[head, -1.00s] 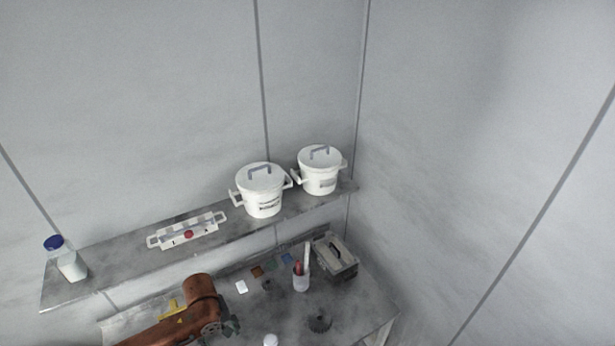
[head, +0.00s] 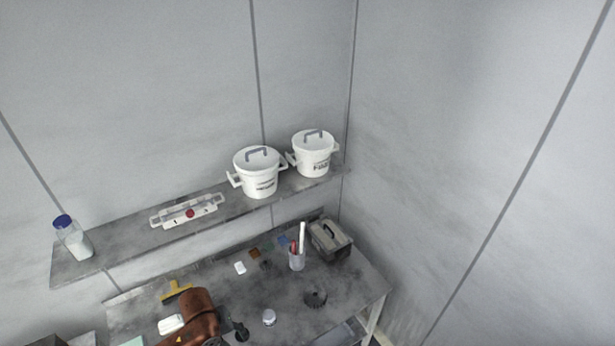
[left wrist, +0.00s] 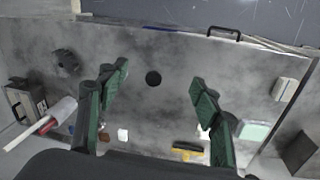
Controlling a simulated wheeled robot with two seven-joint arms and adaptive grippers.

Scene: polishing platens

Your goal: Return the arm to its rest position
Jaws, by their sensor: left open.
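My left arm (head: 198,314) is a brown-orange link at the bottom of the head view, over the front left of the grey bench (head: 350,290). Its hand is mostly cut off by the lower edge. In the left wrist view my left gripper (left wrist: 158,84) has its two green fingers wide apart, with nothing between them but the bench top and a black disc beyond. My right gripper is in neither view.
Two white pots (head: 257,178) and a blue-capped bottle (head: 73,240) stand on the shelf (head: 120,241).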

